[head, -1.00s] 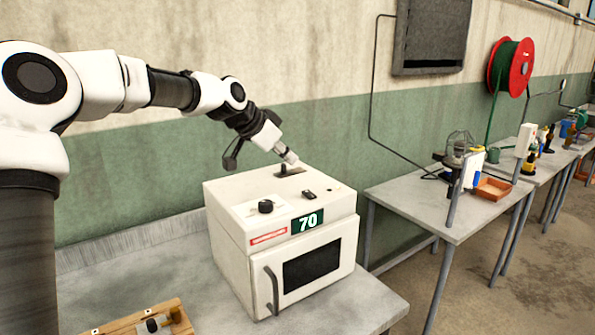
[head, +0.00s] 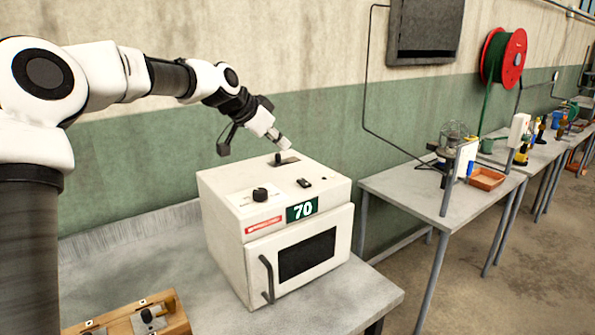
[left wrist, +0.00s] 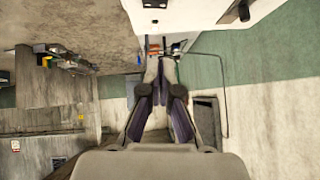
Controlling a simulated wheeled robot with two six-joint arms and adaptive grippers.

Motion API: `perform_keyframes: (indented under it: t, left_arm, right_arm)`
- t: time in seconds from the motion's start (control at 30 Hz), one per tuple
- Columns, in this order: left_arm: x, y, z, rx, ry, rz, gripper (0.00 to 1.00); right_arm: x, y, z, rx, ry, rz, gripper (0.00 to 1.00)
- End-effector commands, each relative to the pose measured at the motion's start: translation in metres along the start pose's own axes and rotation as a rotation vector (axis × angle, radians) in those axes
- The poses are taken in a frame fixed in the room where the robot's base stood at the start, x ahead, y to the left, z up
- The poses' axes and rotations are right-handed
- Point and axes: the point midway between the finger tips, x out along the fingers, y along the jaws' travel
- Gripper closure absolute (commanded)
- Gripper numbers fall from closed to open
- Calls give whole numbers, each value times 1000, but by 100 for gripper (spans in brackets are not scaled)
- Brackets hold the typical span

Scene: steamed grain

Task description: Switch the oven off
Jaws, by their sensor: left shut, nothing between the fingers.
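The white oven (head: 228,240) stands on the grey bench with its door (head: 340,245) shut and "70" on a green display (head: 302,209). On its top are a black knob (head: 261,195), a small black switch (head: 304,183) and a dark control on a plate (head: 279,159) at the back. My left gripper (head: 285,145) is shut and empty, just above the back control, with a small gap seeming to show. In the left wrist view, my shut fingers (left wrist: 163,92) point away from the camera, and part of the oven (left wrist: 195,14) shows at the top. My right gripper is out of view.
A wooden holder (head: 155,318) lies on the bench (head: 130,260) at the front left. The wall is behind the oven. To the right, beyond a gap, a second table (head: 415,190) carries an orange tray (head: 487,178) and other items.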

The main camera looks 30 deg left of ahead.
Motion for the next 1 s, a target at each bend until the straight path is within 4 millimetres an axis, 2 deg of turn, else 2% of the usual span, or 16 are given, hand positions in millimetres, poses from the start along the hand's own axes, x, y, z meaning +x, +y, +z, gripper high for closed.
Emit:
perform_keyframes:
  t: [0.4, 0.5, 0.63, 1.0]
  left_arm:
    - [88, 0, 0, 0, -6, 0, 100]
    - [99, 0, 15, -3, -3, 1, 100]
    - [110, 0, 25, -1, -1, -1, 100]
    - [113, 0, 29, 0, 1, -1, 100]
  right_arm:
    - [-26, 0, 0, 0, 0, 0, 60]
    - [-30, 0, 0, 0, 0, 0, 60]
    - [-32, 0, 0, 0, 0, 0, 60]
    - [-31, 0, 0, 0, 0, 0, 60]
